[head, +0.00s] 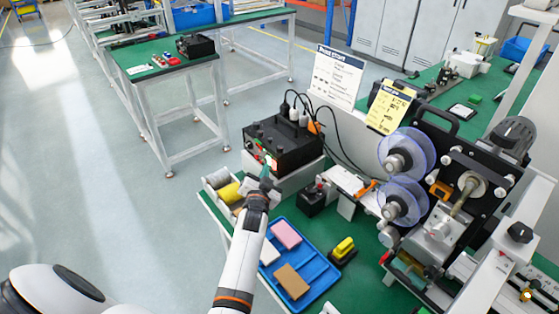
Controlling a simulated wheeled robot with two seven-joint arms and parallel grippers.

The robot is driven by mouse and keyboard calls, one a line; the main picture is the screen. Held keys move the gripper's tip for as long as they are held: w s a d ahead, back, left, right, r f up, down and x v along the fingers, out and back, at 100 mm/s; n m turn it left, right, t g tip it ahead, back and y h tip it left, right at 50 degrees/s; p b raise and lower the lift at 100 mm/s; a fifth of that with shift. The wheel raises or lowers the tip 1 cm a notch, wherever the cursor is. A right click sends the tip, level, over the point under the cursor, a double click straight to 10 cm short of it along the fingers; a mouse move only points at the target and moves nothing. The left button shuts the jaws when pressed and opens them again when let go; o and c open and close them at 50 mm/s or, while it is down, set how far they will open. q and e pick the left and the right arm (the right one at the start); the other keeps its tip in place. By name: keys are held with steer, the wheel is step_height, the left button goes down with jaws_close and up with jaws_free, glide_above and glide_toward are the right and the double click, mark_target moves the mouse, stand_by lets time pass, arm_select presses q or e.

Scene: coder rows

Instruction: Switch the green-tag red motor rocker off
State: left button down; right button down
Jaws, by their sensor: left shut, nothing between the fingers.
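A black control box (286,145) stands on a light-coloured base on the green workbench, with plugs and cables on top. A small red part, which looks like the red rocker (273,163), shows on its front face, with a small green patch close by. The rocker's on or off position is too small to tell. My left gripper (267,174) is shut and empty, its tips right at the front of the box by the red part. I cannot tell whether they touch, and they partly hide the panel there. My right gripper is not in view.
A blue tray (316,262) with pink and tan blocks lies before the box, and spools (229,192) sit at its left. A small black box (313,198) and a reel machine (462,185) stand to the right. A white sign (337,77) stands behind.

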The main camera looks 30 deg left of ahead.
arm_select(q)
steer(key=shift+d, duration=0.1)
steer(key=shift+s+a, duration=0.1)
steer(key=shift+a, duration=0.2)
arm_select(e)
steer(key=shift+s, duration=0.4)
arm_select(q)
steer(key=shift+d, duration=0.1)
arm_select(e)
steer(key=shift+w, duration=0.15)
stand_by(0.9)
arm_select(q)
steer(key=shift+w, duration=0.2)
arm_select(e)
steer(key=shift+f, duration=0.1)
arm_select(q)
steer(key=shift+w+d, duration=0.15)
steer(key=shift+w, duration=0.05)
